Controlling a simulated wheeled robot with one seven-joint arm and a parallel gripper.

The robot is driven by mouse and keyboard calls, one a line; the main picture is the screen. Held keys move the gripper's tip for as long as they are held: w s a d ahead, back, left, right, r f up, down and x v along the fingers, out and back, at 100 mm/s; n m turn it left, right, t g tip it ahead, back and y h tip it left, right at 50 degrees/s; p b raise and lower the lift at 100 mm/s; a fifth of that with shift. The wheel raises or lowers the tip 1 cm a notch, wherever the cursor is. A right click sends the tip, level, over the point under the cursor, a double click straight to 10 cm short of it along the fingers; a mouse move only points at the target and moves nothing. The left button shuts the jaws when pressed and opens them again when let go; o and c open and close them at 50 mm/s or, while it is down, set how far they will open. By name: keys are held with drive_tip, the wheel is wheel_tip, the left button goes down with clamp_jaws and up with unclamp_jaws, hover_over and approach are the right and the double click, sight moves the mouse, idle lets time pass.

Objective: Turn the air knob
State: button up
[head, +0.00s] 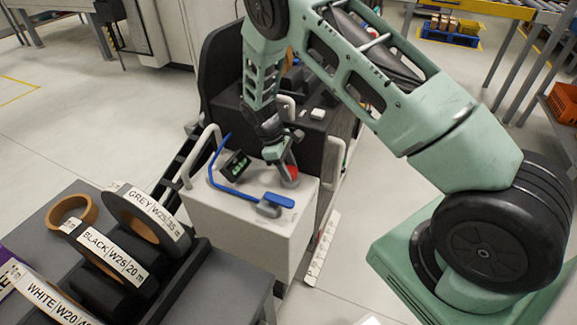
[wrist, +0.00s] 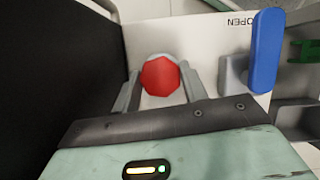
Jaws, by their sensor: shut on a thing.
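The red air knob (wrist: 160,77) sits on the white panel (wrist: 195,38) of the machine, and in the head view the knob (head: 291,174) shows on the top of the light box, partly hidden by my fingers. My gripper (wrist: 160,88) has one finger on each side of the knob and is shut on it. In the head view my gripper (head: 283,165) comes down to the knob from above. A blue lever handle (wrist: 265,50) stands to the right of the knob in the wrist view, beside the printed word OPEN. It also shows in the head view (head: 278,200).
A small dark display (head: 236,165) with green digits and a curved blue hose (head: 214,165) are left of the knob. Labelled tape rolls (head: 147,218) stand in a rack at the lower left.

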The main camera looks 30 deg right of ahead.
drive_tip(key=shift+m, duration=0.3)
drive_tip(key=o, duration=1)
drive_tip(key=v, duration=1.7)
drive_tip(key=shift+w+r, duration=0.2)
